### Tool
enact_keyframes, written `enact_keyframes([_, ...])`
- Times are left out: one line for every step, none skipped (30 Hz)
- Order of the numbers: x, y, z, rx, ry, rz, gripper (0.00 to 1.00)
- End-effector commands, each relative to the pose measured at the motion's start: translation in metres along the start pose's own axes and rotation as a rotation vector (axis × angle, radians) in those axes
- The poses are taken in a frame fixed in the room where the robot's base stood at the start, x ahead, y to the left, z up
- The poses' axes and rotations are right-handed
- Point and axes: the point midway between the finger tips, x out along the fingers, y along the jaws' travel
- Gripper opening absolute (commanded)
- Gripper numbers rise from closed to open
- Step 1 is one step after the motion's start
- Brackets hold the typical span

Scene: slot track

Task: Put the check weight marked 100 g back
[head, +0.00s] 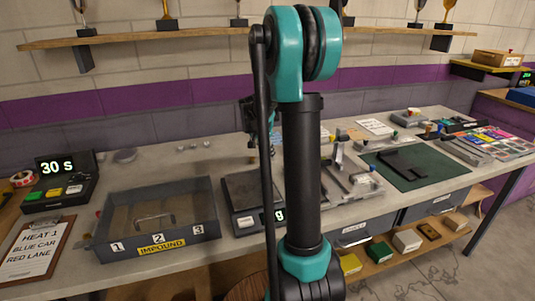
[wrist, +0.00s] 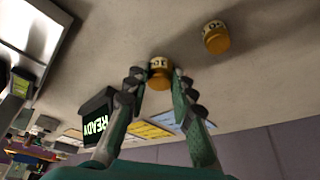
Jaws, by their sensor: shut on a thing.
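In the wrist view a brass-coloured check weight (wrist: 160,73) with a pale marked band sits between my fingertips. Its mark is only partly readable and looks like it starts with 10. My gripper (wrist: 159,82) is shut on it, one finger on each side. A second brass weight (wrist: 216,37) stands a little apart, up and to the right in that view; its mark is too small to read. In the head view my arm hides most of my gripper and the held weight.
A dark box reading READY (wrist: 95,124) is close to my left finger in the wrist view. In the head view, a scale (head: 236,190), the IMPOUND tray (head: 205,231), a timer (head: 60,188) and a green mat (head: 447,165) occupy the bench (head: 150,165). Shelves hang behind.

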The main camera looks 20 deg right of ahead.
Motion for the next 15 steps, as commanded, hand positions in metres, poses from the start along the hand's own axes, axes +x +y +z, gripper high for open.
enact_keyframes([0.0017, 0.0000, 0.0007, 0.000, 0.000, 0.000, 0.00])
enact_keyframes([0.0019, 0.0001, 0.0009, 0.000, 0.000, 0.000, 0.00])
enact_keyframes([0.0019, 0.0002, 0.0009, 0.000, 0.000, 0.000, 0.00])
enact_keyframes([0.0018, 0.0001, 0.0008, 0.000, 0.000, 0.000, 0.00])
enact_keyframes([0.0018, 0.0001, 0.0008, 0.000, 0.000, 0.000, 0.00])
enact_keyframes([0.0017, 0.0001, 0.0008, 0.000, 0.000, 0.000, 0.00])
enact_keyframes([0.0017, 0.0001, 0.0008, 0.000, 0.000, 0.000, 0.00])
enact_keyframes([0.0019, 0.0001, 0.0008, 0.000, 0.000, 0.000, 0.00])
enact_keyframes([0.0025, 0.0001, 0.0010, 0.000, 0.000, 0.000, 0.00])
enact_keyframes([0.0032, 0.0000, 0.0013, 0.000, 0.000, 0.000, 0.00])
enact_keyframes([0.0041, 0.0001, 0.0017, 0.000, 0.000, 0.000, 0.00])
enact_keyframes([0.0043, 0.0001, 0.0018, 0.000, 0.000, 0.000, 0.26])
enact_keyframes([0.0041, 0.0001, 0.0017, 0.000, 0.000, 0.000, 0.30])
enact_keyframes([0.0041, 0.0001, 0.0017, 0.000, 0.000, 0.000, 0.34])
enact_keyframes([0.0041, 0.0001, 0.0017, 0.000, 0.000, 0.000, 0.39])
